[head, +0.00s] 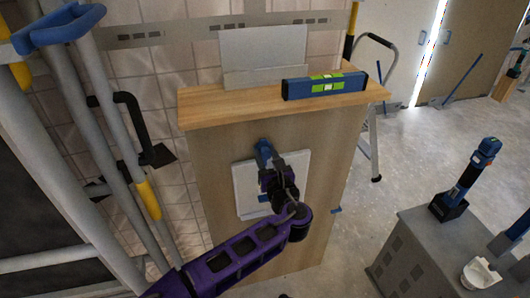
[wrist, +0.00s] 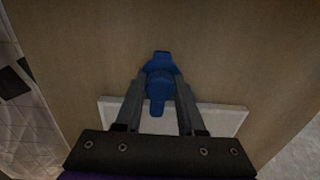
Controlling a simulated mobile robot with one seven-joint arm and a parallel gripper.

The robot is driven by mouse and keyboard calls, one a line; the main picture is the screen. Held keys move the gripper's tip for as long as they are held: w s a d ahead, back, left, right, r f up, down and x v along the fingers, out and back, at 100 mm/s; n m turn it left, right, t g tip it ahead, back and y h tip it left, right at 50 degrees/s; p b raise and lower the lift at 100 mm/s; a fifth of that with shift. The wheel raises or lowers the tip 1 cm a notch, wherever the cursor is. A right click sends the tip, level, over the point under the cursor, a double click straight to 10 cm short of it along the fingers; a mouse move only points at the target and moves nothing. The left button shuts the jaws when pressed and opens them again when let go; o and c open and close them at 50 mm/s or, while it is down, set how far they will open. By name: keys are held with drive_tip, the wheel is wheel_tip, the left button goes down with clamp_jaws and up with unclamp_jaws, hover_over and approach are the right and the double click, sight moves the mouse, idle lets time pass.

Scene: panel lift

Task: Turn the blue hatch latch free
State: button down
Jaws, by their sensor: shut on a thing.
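The blue latch (head: 265,150) sits at the top edge of the white hatch panel (head: 241,188) on the front of the wooden cabinet. In the wrist view the latch (wrist: 160,84) stands roughly upright, its lower end overlapping the top edge of the white panel (wrist: 232,118). My gripper (wrist: 160,88) has one finger on each side of the latch, shut on its round middle. In the head view my gripper (head: 270,170) and purple arm come from below and hide part of the panel and the latch's lower part.
A blue level (head: 325,86) lies on the cabinet's wooden top (head: 220,104), with a grey upright plate (head: 264,55) behind it. Pipes with a black handle (head: 135,120) stand at the left. A grey box (head: 410,258) bearing tools stands at the right. A stepladder (head: 374,120) is behind.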

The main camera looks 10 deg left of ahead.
drive_tip(key=shift+m, duration=0.3)
drive_tip(key=m+p, duration=0.2)
drive_tip(key=m, duration=0.3)
drive_tip(key=shift+r, duration=0.15)
drive_tip(key=m+p, duration=0.1)
drive_tip(key=m, duration=0.5)
drive_tip(key=shift+m, duration=0.4)
drive_tip(key=m, duration=0.6)
drive_tip(key=shift+a, duration=0.1)
drive_tip(key=m+b, duration=0.2)
drive_tip(key=m, duration=0.3)
drive_tip(key=shift+r+m+b, duration=0.1)
drive_tip(key=shift+m+b, duration=0.2)
drive_tip(key=shift+b, duration=0.1)
drive_tip(key=c, duration=0.5)
unclamp_jaws()
